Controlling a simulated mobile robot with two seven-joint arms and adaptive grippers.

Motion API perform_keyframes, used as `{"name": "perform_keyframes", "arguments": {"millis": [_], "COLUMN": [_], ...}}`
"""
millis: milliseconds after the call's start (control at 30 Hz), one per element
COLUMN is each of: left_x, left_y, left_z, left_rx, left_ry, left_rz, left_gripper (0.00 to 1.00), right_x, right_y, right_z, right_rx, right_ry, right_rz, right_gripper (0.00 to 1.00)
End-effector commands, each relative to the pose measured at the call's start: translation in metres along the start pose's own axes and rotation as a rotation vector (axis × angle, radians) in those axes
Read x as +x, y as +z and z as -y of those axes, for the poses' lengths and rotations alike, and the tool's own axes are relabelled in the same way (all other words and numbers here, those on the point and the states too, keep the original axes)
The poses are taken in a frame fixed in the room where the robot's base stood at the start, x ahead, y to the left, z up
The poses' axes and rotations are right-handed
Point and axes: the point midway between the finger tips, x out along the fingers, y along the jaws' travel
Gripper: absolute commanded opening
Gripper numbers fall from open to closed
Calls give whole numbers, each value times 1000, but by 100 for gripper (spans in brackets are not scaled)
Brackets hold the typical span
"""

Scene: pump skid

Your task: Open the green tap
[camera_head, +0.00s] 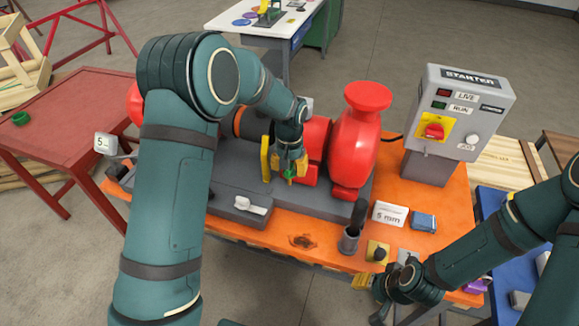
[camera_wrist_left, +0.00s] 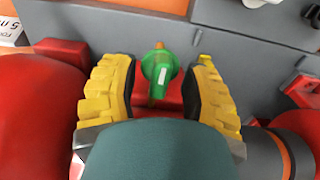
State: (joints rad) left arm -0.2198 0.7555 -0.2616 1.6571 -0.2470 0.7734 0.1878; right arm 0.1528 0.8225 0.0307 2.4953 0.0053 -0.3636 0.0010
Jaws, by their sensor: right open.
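The green tap (camera_head: 290,173) is a small lever handle low in front of the red pump (camera_head: 361,135). In the left wrist view the tap (camera_wrist_left: 159,69) has a white mark on it, and a brass-coloured end shows above it. Its lever lies roughly up and down in that picture. My left gripper (camera_head: 283,166) is open, with its yellow fingers on either side of the tap and a gap to each side. My right gripper (camera_head: 371,297) is open at the front edge of the orange bench, away from the tap.
The grey starter box (camera_head: 460,105) with a red knob stands at the right of the orange bench (camera_head: 285,238). A red table (camera_head: 75,120) stands at left.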

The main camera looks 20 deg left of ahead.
Motion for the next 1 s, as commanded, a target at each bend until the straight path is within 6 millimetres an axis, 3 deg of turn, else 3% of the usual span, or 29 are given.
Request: {"name": "perform_keyframes", "arguments": {"millis": [267,700,1000], "left_x": [-8,-90,-119], "left_y": [-1,-1,0], "left_z": [0,0,0], "left_rx": [1,1,1], "left_ry": [1,1,0], "left_rz": [-5,-5,-2], "left_gripper": [46,46,46], "right_x": [0,0,0], "right_y": [0,0,0], "right_z": [0,0,0], "right_rx": [0,0,0], "right_ry": [0,0,0], "right_rz": [0,0,0], "right_gripper": [47,47,47]}}
